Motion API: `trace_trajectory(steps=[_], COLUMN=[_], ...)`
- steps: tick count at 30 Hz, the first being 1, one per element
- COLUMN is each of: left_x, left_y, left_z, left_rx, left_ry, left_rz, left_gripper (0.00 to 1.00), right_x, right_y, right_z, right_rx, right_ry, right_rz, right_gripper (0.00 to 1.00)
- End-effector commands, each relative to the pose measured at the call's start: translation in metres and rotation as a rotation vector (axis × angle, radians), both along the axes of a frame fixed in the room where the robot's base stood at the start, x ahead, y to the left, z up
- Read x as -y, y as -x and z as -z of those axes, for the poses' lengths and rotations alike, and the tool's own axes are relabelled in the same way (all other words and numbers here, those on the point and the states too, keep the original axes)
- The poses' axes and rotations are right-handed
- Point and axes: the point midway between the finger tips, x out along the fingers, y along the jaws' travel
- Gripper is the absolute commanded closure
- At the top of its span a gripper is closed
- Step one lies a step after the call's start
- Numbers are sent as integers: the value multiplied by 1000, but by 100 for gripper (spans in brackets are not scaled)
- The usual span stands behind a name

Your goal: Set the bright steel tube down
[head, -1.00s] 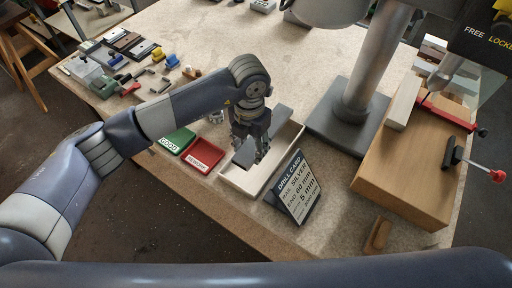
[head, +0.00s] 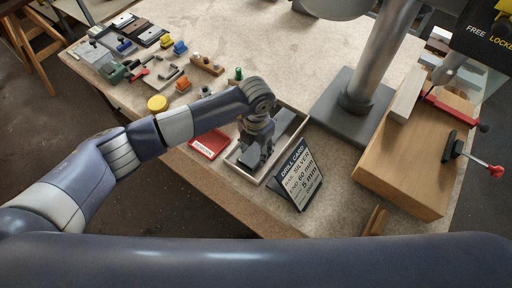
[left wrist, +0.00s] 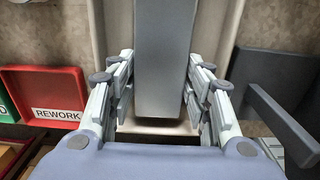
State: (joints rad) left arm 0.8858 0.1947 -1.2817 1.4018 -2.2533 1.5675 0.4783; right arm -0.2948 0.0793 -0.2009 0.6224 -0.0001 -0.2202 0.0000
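The bright steel tube (head: 284,122) is a long grey bar inside the pale open tray (head: 304,115). In the left wrist view the tube (left wrist: 165,60) runs away from me between the fingers, along the length of the tray (left wrist: 235,15). My left gripper (head: 256,158) is low at the near part of the tray; in the wrist view its fingertips (left wrist: 162,62) lie close against both sides of the tube. I cannot tell whether the tube's underside touches the tray floor. The right gripper is out of view.
A red REWORK tray (head: 209,144) lies left of the pale tray. A dark drill card (head: 298,178) stands close at its right. A grey column base (head: 345,115) and wooden block (head: 405,165) are farther right. Small parts fill the table's far left; its back middle is clear.

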Motion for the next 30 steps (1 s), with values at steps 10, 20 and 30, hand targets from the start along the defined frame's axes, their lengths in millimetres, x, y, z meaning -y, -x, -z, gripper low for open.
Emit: trace_trajectory(steps=[10, 20, 30], left_x=[0, 0, 0], left_y=[0, -1, -1], left_z=[0, -31, -100], left_rx=[-1, 5, 3], left_ry=[-1, 2, 0], left_rz=[0, 2, 2], left_gripper=[36, 36, 36], right_x=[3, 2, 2], right_y=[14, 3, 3], right_z=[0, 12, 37], right_rx=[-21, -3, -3], right_ry=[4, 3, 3], right_rz=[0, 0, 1], right_gripper=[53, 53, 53])
